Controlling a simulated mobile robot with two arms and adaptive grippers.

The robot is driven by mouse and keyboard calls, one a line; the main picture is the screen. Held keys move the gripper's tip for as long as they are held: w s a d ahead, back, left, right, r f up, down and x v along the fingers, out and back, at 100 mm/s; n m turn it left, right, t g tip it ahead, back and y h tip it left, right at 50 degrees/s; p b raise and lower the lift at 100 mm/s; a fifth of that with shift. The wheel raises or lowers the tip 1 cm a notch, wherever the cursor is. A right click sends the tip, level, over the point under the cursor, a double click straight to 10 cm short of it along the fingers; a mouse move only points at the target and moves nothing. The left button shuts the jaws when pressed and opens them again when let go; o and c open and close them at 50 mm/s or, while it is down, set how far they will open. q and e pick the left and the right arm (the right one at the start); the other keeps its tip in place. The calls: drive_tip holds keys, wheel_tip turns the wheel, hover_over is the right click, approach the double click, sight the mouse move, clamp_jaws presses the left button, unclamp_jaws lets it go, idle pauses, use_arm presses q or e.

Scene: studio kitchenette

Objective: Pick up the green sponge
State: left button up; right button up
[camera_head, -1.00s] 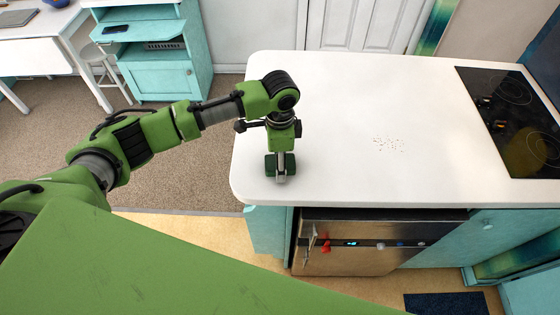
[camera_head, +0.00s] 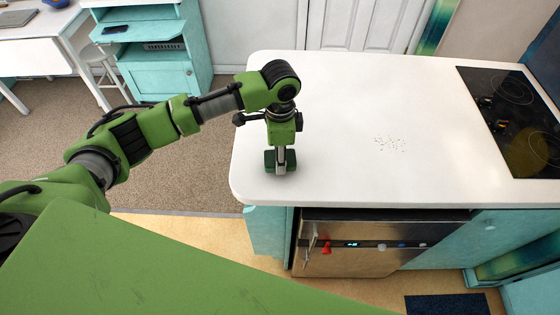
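The green sponge (camera_head: 270,162) is a small dark green block near the left end of the white countertop, showing on both sides of my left gripper's fingers. My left gripper (camera_head: 281,165) points down over it, with its fingers across the sponge's middle. It appears shut on the sponge. The fingers hide the middle of the sponge, and any gap between the sponge and the counter is too small to tell. My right gripper is not in view.
The white countertop (camera_head: 345,110) is mostly clear, with a patch of small crumbs (camera_head: 390,144) in the middle. A black cooktop (camera_head: 510,115) is at the right. A steel oven (camera_head: 350,262) is under the counter's front edge.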

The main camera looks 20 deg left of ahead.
use_arm(q)
drive_tip(key=s+d+r+b, duration=0.2)
drive_tip(key=s+d+r, duration=0.3)
drive_tip(key=s+r, duration=0.6)
drive_tip(key=shift+s+d+b, duration=0.15)
drive_tip(key=shift+s+b, duration=0.15)
drive_tip(key=shift+s, duration=0.7)
drive_tip(key=c, duration=0.3)
